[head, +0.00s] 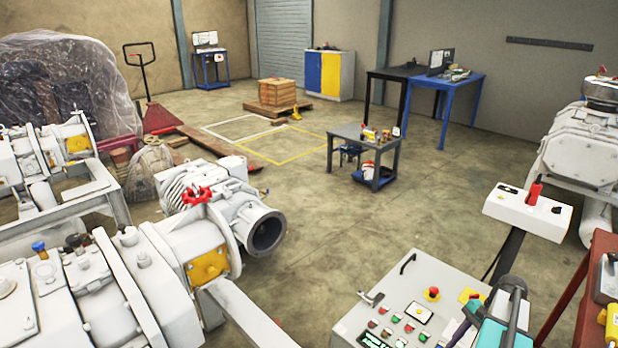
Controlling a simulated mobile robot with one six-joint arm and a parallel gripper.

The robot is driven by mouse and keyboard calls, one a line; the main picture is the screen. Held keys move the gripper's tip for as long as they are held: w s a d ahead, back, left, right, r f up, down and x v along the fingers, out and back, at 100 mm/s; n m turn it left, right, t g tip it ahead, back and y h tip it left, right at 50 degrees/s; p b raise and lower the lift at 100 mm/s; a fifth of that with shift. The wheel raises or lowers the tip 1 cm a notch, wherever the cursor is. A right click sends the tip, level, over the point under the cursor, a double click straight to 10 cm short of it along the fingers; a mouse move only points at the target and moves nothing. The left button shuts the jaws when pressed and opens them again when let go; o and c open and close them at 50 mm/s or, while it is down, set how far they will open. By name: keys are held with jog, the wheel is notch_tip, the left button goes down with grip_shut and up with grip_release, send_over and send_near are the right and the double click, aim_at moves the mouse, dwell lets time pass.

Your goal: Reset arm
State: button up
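My gripper is not clearly visible in the head view. A dark grey and teal jointed part shows at the bottom right edge, in front of the control panel; it may be part of my arm, but I cannot tell. No fingertips show on it, and whether anything is held is hidden. A large white vacuum pump machine (130,275) fills the lower left, with a red valve handle (197,195) and an open round port (266,232).
A red cart (590,300) is at right. A small grey table (368,138) holds several items. The middle floor is clear.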

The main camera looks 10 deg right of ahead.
jog(key=w+a+f+n+g, duration=0.15)
jog(key=a+f, duration=0.25)
jog(key=a, duration=0.5)
jog(key=a+f+n+g, duration=0.15)
jog(key=a+f, duration=0.25)
jog(key=a, duration=0.4)
jog(key=w+a+f+n+g, duration=0.15)
jog(key=a+f, duration=0.25)
jog(key=a, duration=0.5)
jog(key=s+a+f+n+h, duration=0.4)
jog(key=s+a+f+n, duration=0.7)
jog(key=s+a+n, duration=0.2)
jog(key=shift+s+a+f+g+h, duration=0.3)
jog(key=shift+s+a+f+g, duration=0.1)
jog(key=shift+s, duration=0.3)
